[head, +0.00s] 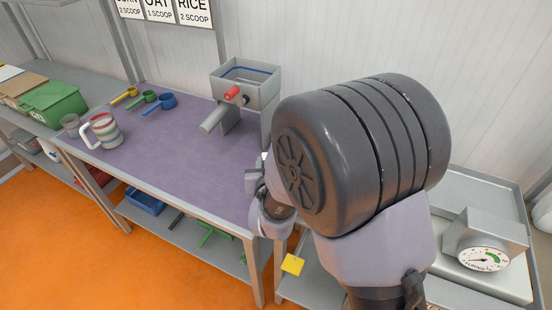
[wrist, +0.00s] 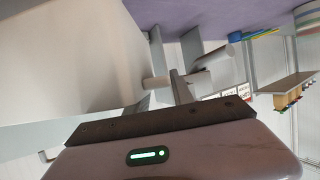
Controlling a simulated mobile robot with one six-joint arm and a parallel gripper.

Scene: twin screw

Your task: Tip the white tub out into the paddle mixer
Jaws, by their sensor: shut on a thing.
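A large plain white surface, which looks like the white tub (wrist: 60,55), fills the left of the wrist view, very close. My gripper (wrist: 165,92) is shut on it; the grip is partly hidden, and so are the tub's mouth and contents. In the head view my dark arm hides the tub and most of the gripper. The grey metal box with an open top, a red knob and a slanted spout looks like the paddle mixer (head: 262,95). It stands at the back right of the purple bench, beyond my arm.
The purple bench top (head: 190,165) is mostly clear. A green bin (head: 54,104) is on the left shelf. A dial scale (head: 484,258) stands at right.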

